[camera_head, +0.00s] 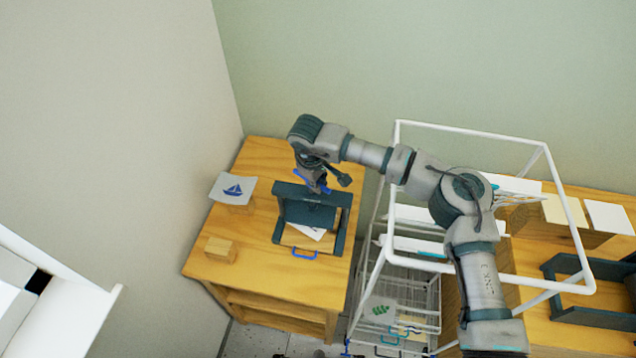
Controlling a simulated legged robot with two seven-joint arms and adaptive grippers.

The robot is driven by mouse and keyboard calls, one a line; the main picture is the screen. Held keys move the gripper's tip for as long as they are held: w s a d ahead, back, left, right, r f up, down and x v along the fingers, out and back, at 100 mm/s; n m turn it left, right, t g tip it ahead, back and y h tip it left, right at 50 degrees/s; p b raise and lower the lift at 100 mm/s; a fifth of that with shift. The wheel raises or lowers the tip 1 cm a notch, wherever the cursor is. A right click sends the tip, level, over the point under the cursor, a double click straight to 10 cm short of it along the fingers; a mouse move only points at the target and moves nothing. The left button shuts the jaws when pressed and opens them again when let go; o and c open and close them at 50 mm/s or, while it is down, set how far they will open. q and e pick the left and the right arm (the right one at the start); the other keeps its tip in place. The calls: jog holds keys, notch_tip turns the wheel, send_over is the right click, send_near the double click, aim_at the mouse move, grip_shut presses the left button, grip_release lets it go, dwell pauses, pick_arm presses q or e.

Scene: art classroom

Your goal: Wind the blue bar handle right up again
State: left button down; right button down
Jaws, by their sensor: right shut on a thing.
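A dark grey press (278,212) stands on the wooden cabinet at the left. The blue bar handle (299,175) is above the press, and only short blue parts of it show on either side of my gripper. My right gripper (318,182) reaches in from the right over the press and is shut on the blue bar handle. The fingers and wrist hide the middle of the handle and the top of the press. My left gripper is not in view.
A wooden board with white paper (306,231) and a blue pull (304,254) lies in the press. A boat print (233,189) and a wood block (221,250) are nearby. A white wire rack (396,262) stands right of the cabinet (262,275), under my arm.

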jog(key=shift+w+r, duration=0.1)
jog(key=shift+w, duration=0.1)
dwell(0.4)
jog(key=c, duration=1.1)
grip_release()
jog(key=shift+c, duration=0.2)
jog(key=shift+w+a+n, duration=0.1)
jog(key=shift+n, duration=0.2)
notch_tip(320, 180, up, 11)
jog(key=s+a, duration=0.1)
jog(key=shift+s+a+r, duration=0.15)
jog(key=shift+s+a, duration=0.1)
jog(key=shift+s, duration=0.15)
